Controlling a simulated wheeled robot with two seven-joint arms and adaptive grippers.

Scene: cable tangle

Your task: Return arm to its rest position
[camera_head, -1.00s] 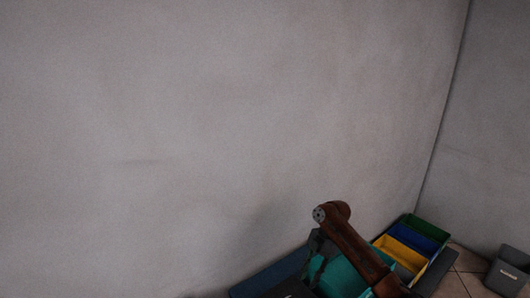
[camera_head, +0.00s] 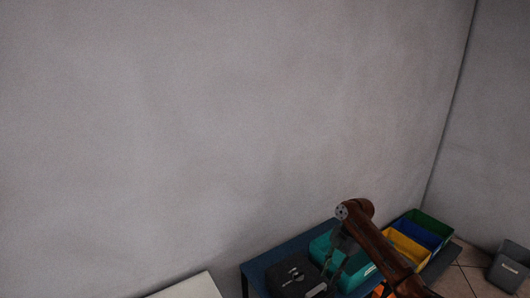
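My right arm, reddish brown, comes up from the bottom right in the head view. My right gripper (camera_head: 335,262) hangs down from its end, grey and small, in front of a teal bin (camera_head: 354,272). Its fingers are too dark and small to tell whether they are open or shut, or whether they hold anything. My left gripper is not in view. No cable can be made out.
A blue table (camera_head: 258,266) bears a black case (camera_head: 292,274) and the teal bin. Yellow (camera_head: 408,248), blue (camera_head: 420,235) and green (camera_head: 434,224) bins stand behind my arm. A grey bin (camera_head: 510,266) stands at right. A white surface (camera_head: 190,288) shows bottom left.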

